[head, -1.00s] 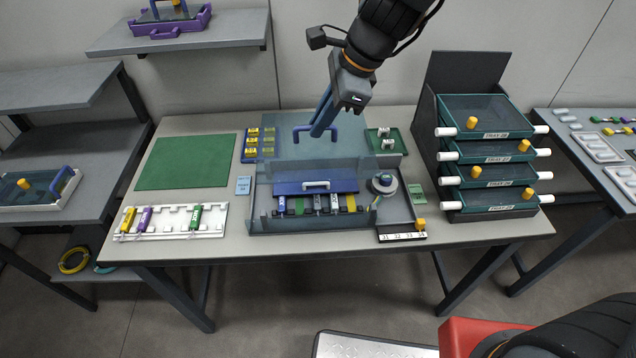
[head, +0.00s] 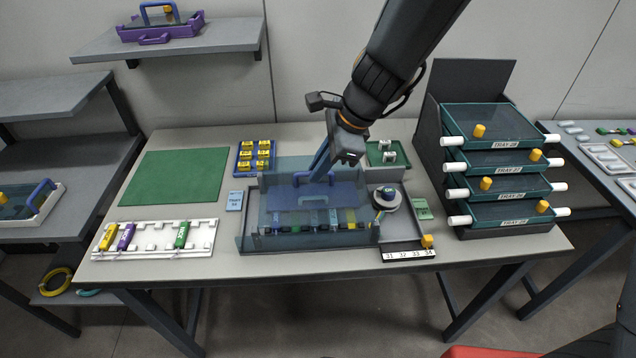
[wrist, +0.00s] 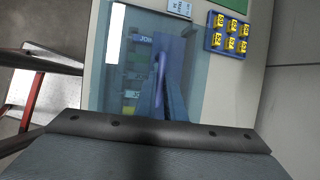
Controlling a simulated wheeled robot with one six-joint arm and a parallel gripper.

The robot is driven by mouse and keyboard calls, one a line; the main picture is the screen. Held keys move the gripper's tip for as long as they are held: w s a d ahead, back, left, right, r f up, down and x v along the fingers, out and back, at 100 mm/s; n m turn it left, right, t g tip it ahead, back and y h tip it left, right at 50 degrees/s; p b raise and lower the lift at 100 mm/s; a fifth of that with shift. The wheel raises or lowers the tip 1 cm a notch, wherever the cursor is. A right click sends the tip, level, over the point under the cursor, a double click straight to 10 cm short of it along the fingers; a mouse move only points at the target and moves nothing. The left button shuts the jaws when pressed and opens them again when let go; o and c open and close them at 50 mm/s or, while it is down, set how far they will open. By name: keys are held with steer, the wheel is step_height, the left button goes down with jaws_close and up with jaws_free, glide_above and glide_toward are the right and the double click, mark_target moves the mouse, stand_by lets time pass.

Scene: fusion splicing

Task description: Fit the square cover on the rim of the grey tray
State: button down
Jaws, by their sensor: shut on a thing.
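The square cover (head: 283,188) is a see-through bluish plate with a blue handle (head: 303,178). My gripper (head: 318,176) is shut on this handle and holds the cover level over the grey tray (head: 300,241). The tray's coloured parts and blue inner lid show through the cover. In the wrist view the cover (wrist: 198,88) lies below my gripper (wrist: 165,88), with the parts visible through it. I cannot tell whether the cover touches the rim or hangs just above it.
A white rack (head: 155,238) and green mat (head: 172,178) lie left. A blue tray of yellow blocks (head: 238,160) and a small green tray (head: 376,160) stand behind. A round device (head: 386,198) sits close right. Stacked drawers (head: 500,160) stand further right.

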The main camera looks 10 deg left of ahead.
mark_target(316, 185)
steer(key=shift+f+b, duration=0.3)
steer(key=shift+f, duration=1.65)
steer(key=c, duration=1.8)
jaws_free()
steer(key=shift+f, duration=0.1)
steer(key=shift+c, duration=0.2)
steer(key=v, duration=1.2)
steer(key=s+d+f+n+h, duration=0.1)
steer(key=s+d+f+n, duration=0.1)
steer(key=d+n, duration=0.3)
steer(key=s+d+f+n+h, duration=0.2)
steer(key=d+n, duration=0.3)
steer(key=d, duration=0.5)
steer(key=s+d+f+n+h, duration=0.1)
steer(key=s+d+n, duration=0.3)
steer(key=d, duration=0.4)
steer(key=shift+d+f+n+h, duration=0.25)
steer(key=shift+f+n+h, duration=0.15)
steer(key=shift+f, duration=0.15)
steer(key=shift+s, duration=0.15)
